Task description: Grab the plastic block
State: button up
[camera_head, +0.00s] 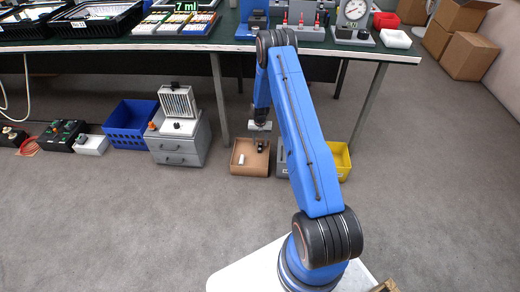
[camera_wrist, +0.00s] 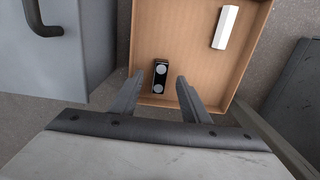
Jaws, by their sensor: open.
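A cardboard box (camera_wrist: 185,45) lies open below my gripper (camera_wrist: 160,76). It also shows on the floor in the head view (camera_head: 249,171). Inside it are a long white block (camera_wrist: 225,27) and a small black block (camera_wrist: 160,78) with two silvery round spots. Which one is the plastic block I cannot tell for sure. The black block lies between my open, empty fingers as seen from the wrist, near the box's near wall. The white block lies apart, up and to the right, and shows in the head view (camera_head: 241,159). The height gap is unclear.
A grey drawer cabinet (camera_head: 181,142) stands left of the box and a yellow bin (camera_head: 342,163) right of it. A blue crate (camera_head: 130,124) is further left. The long table (camera_head: 220,43) runs above and behind. The floor in front is clear.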

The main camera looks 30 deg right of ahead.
aim_at(260, 148)
jog(key=shift+w+f, duration=0.1)
jog(key=shift+f, duration=2.55)
grip_shut()
